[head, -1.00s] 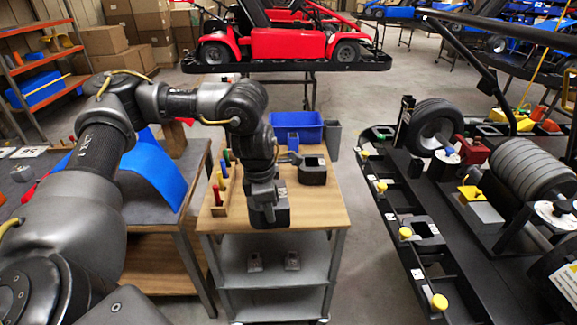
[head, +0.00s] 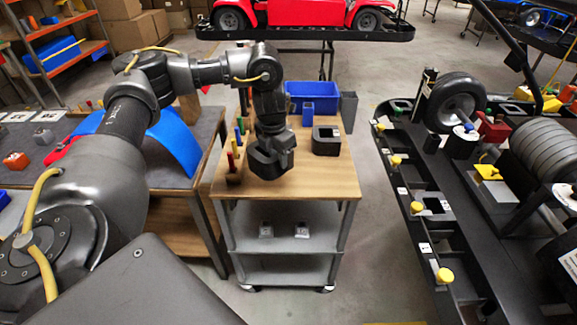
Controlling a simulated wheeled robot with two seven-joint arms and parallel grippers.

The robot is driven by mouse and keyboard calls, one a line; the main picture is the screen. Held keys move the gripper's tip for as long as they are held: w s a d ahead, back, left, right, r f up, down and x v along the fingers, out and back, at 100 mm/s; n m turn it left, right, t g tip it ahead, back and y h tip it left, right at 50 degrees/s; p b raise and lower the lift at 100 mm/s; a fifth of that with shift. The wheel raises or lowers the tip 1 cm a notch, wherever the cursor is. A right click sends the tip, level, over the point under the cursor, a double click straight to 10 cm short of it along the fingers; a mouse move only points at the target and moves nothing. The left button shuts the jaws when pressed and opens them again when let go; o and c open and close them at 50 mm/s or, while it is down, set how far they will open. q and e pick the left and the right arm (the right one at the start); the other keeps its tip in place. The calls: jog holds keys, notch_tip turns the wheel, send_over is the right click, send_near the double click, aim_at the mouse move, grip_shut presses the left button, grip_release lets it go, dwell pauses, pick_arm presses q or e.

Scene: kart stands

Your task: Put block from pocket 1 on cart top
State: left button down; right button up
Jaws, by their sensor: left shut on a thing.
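My left gripper (head: 270,163) points down over the front part of the wooden cart top (head: 320,178). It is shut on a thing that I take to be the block. The dark jaws and wrist hide it or blend with it, so I cannot tell its shape or whether it touches the wood. The right-hand stand (head: 395,165) has a row of pockets along its near edge, with yellow knobs and small white labels. One dark pocket (head: 438,206) shows a square opening; I cannot read its label. My right gripper is not in view.
A dark block with a square hole (head: 326,141) stands right of my gripper. A rack of coloured pegs (head: 233,165) is close on its left. A blue bin (head: 325,92), a small blue box (head: 307,109) and a grey container (head: 348,110) stand behind. The cart top's front right is clear.

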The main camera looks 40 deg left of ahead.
pick_arm(q)
jog(key=w+f, duration=0.2)
jog(key=w+a+f+b, duration=0.1)
jog(key=w+f, duration=0.2)
jog(key=shift+w+f, duration=0.1)
jog(key=shift+f, duration=0.25)
jog(key=shift+w+a+f, duration=0.1)
jog(key=shift+f, duration=0.2)
notch_tip(320, 180, down, 2)
jog(key=shift+f, duration=0.1)
jog(key=shift+w+f, duration=0.1)
jog(key=shift+f, duration=0.3)
jog(key=shift+f, duration=0.1)
jog(key=c, duration=1.2)
grip_release()
